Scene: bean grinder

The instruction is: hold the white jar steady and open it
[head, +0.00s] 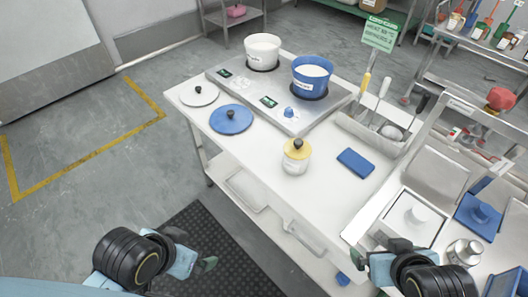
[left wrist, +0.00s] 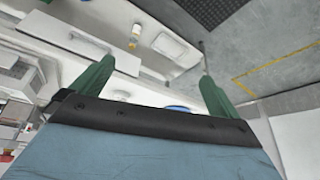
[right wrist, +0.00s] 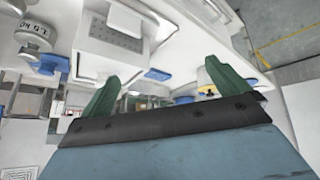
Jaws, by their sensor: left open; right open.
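The white jar (head: 296,164) stands upright on the white table, closed by a yellow lid (head: 297,148) with a black knob. My left gripper (head: 192,250) is open and empty, low at the left, over the floor in front of the table and well apart from the jar. My right gripper (head: 381,252) is open and empty near the table's front right, below and right of the jar. Both fingers show spread in the left wrist view (left wrist: 155,75) and in the right wrist view (right wrist: 160,75). Neither gripper touches the jar.
Behind the jar are a grey hotplate unit (head: 290,118) with a white pot (head: 262,52) and a blue pot (head: 311,76). A white lid (head: 199,95) and a blue lid (head: 231,119) lie left. A blue cloth-like block (head: 356,162) and a utensil tray (head: 372,138) are right.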

